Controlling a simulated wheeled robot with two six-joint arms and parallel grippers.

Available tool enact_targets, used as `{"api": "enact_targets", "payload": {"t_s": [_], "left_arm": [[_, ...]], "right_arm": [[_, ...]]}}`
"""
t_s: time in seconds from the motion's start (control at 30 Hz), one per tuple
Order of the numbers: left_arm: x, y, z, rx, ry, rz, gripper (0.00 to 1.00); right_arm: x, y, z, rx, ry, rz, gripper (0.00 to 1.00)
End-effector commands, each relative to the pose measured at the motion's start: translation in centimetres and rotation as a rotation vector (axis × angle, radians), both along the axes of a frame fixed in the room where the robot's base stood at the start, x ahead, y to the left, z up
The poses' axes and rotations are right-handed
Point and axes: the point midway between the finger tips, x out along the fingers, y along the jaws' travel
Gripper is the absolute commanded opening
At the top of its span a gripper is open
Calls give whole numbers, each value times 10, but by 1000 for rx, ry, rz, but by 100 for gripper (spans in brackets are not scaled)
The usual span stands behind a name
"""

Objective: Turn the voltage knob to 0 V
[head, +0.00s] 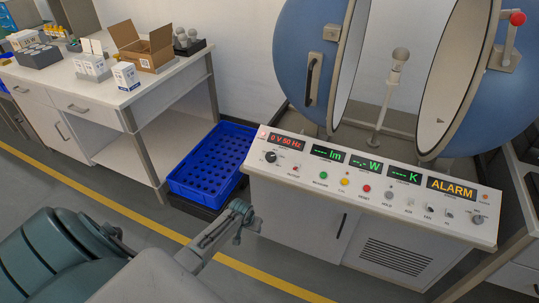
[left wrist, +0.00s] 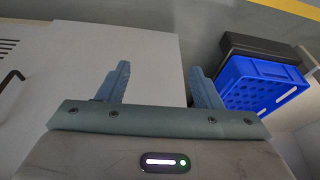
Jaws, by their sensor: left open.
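The control panel (head: 330,212) slopes below the blue sphere. A black round knob (head: 270,156) sits at its left end, under a red display (head: 286,141) reading "0 V 50 Hz". The knob's pointer is too small to read. My left gripper (head: 240,213) is in front of the cabinet's left side, below and left of the knob, and apart from it. In the left wrist view the left gripper (left wrist: 159,70) has its two fingers spread, with nothing between them. The knob is not in the left wrist view. My right gripper is not in view.
Coloured buttons and a grey knob (head: 478,219) line the panel; an orange display (head: 452,189) reads "ALARM". A blue crate (head: 207,160) stands left of the cabinet, also in the left wrist view (left wrist: 262,88). The bulb (head: 400,54) stands inside the open sphere. A bench (head: 150,92) is at upper left.

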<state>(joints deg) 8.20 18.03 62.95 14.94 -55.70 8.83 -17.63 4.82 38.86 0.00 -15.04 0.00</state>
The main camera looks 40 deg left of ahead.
Motion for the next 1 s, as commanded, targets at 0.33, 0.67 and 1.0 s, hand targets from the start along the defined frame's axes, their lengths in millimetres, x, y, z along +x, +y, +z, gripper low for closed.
{"api": "enact_targets", "payload": {"t_s": [0.33,0.67,1.0], "left_arm": [[139,33,282,-80,-124,56,59],[151,34,307,-95,-126,59,59],[176,35,248,-94,-124,57,59]], "right_arm": [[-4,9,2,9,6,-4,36],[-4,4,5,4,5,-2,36],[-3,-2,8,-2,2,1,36]]}}
